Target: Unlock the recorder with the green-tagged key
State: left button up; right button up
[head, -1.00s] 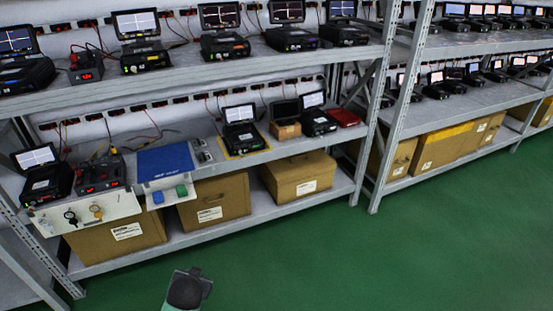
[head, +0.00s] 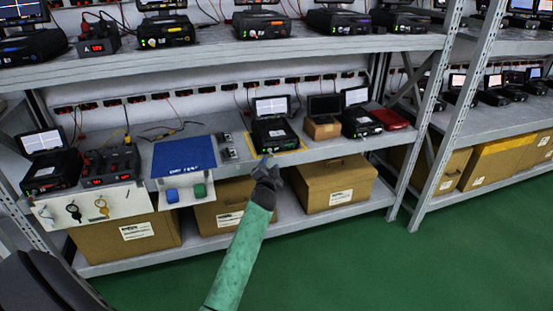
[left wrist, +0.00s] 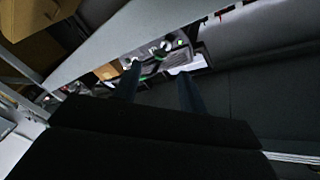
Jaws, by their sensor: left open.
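The likely recorder (head: 272,133), a black unit with its lit screen raised, stands on a yellow-edged mat on the middle shelf. My left gripper (head: 267,172) is in front of and below it, at the shelf's front edge, apart from it in depth as far as I can tell. In the left wrist view its two fingers (left wrist: 160,88) are apart and empty; a unit with round knobs and green spots (left wrist: 160,50) shows beyond them. A dark-tagged key (head: 73,211) and a yellowish-tagged key (head: 101,206) hang on a white panel. I cannot make out a green tag on any key. My right gripper is not in view.
A small white ledge holds a blue block (head: 172,195) and a green block (head: 200,190). A blue mat (head: 184,155) lies above it. Cardboard boxes (head: 336,184) fill the lower shelf. A rack post (head: 437,130) stands to the right. The green floor in front is clear.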

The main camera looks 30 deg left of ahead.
aim_at(272, 155)
pick_arm(q)
jog(key=shift+x, duration=2.65)
jog(key=shift+f, duration=0.1)
grip_shut()
